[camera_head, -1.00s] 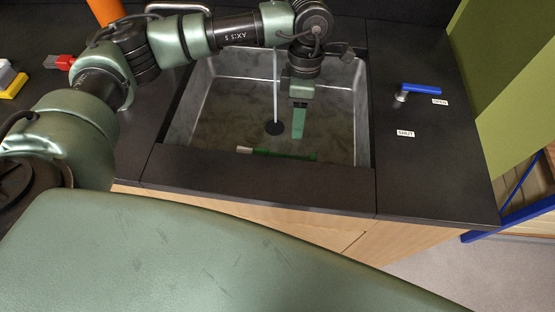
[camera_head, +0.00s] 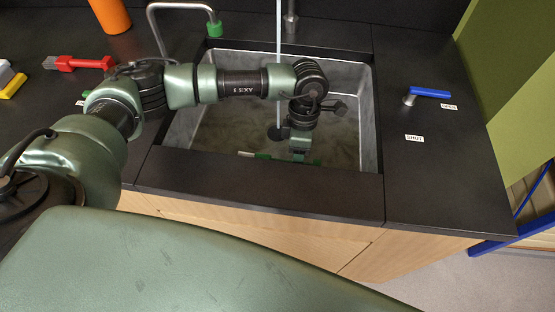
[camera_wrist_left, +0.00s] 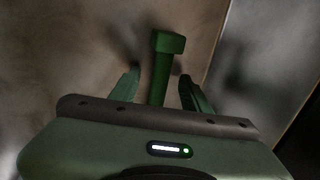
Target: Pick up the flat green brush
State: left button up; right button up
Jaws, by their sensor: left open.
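The flat green brush (camera_head: 262,156) lies low in the sink (camera_head: 362,110), near its front wall. Its pale end points left in the head view, and the front rim hides part of it. My left gripper (camera_head: 299,158) reaches down into the sink over the brush's right part. In the left wrist view, the green handle (camera_wrist_left: 158,85) with its wider end lies between the two spread fingers of my left gripper (camera_wrist_left: 160,80). The fingers are open, with gaps on both sides of the handle. My right gripper is not in view.
A thin stream of water (camera_head: 278,60) falls into the sink behind my left wrist. A red brush (camera_head: 78,63), a yellow brush (camera_head: 12,84) and an orange container (camera_head: 111,15) are on the left counter. A blue lever (camera_head: 430,92) is on the right counter.

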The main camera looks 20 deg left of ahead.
pick_arm(q)
grip_shut()
dwell(1.4)
